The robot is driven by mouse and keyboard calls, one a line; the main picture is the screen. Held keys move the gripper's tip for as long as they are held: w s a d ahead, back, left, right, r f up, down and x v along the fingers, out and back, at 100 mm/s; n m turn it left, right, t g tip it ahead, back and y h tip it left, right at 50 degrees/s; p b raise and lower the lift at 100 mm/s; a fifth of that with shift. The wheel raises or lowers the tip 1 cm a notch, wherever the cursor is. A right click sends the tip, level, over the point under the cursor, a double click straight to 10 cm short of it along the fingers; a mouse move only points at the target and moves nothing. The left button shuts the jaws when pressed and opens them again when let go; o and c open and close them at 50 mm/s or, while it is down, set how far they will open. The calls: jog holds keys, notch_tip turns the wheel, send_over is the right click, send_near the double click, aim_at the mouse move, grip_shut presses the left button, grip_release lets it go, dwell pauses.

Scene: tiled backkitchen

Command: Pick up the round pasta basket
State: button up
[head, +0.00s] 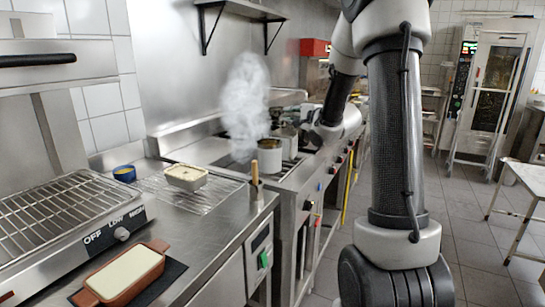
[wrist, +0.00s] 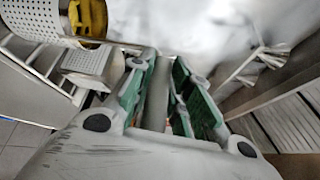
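In the wrist view, a round perforated metal basket (wrist: 32,18) with something yellow beside or in it lies at the upper left, cut by the frame edge. A thin dark rod runs from near it toward my fingers. My gripper (wrist: 163,90) has its green-padded fingers apart. A grey bar (wrist: 156,98) shows between them, with a gap to the right finger. I cannot tell whether it is the basket's handle. In the head view, my gripper (head: 316,132) is low over the cooking line, partly hidden, beside metal vessels (head: 287,136); the basket is not clearly distinguishable there.
A second perforated piece (wrist: 88,62) sits below the round basket. A steaming pot (head: 269,158) stands on the range.

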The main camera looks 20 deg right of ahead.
grip_shut()
